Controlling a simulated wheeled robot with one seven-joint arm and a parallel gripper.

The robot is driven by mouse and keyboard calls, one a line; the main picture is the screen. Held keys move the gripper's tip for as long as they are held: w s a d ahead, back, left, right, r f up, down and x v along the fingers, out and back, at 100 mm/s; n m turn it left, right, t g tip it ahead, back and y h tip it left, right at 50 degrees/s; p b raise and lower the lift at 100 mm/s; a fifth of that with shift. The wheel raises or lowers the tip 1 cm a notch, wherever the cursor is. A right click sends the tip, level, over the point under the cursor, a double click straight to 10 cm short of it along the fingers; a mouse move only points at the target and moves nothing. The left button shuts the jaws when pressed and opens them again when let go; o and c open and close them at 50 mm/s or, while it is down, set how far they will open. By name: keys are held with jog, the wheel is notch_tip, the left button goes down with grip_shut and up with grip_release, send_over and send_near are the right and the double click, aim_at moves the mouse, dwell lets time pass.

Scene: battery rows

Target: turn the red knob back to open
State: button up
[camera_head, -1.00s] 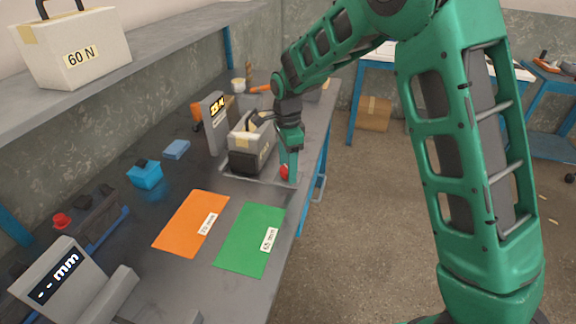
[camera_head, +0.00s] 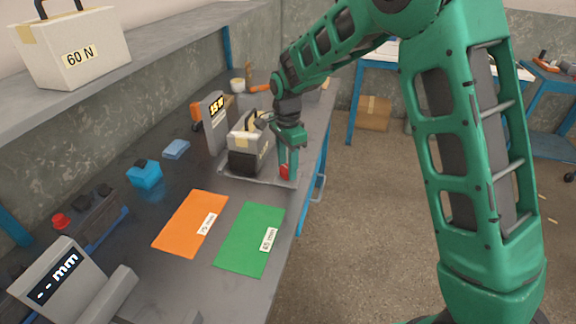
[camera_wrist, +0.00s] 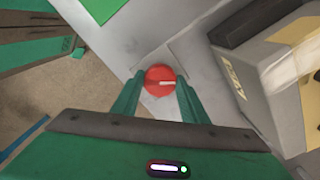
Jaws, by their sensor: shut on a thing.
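The red knob (camera_wrist: 159,80) is round with a pale line across its top, seen from above in the wrist view. It also shows in the head view (camera_head: 285,171) as a small red patch below my gripper. My gripper (camera_wrist: 156,84) has its two green fingers on either side of the knob, shut on it. In the head view my gripper (camera_head: 288,165) points down at the right edge of the bench fixture. The fixture's grey plate (camera_head: 262,181) lies under a pale box with a black front (camera_head: 243,162). A display behind it (camera_head: 214,107) shows a lit reading.
An orange sheet (camera_head: 185,226) and a green sheet (camera_head: 250,238) lie in front on the bench. A blue block (camera_head: 144,173) and a gauge with a "-- mm" display (camera_head: 53,276) stand to the left. A "60 N" box (camera_head: 77,50) sits on the shelf.

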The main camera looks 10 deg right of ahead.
jog(key=n, duration=0.5)
jog(key=shift+d+n, duration=0.1)
jog(key=shift+n, duration=0.2)
jog(key=n, duration=1)
jog(key=shift+n, duration=0.4)
jog(key=n, duration=2.1)
jog(key=shift+w+n, duration=0.1)
jog(key=shift+n, duration=2.5)
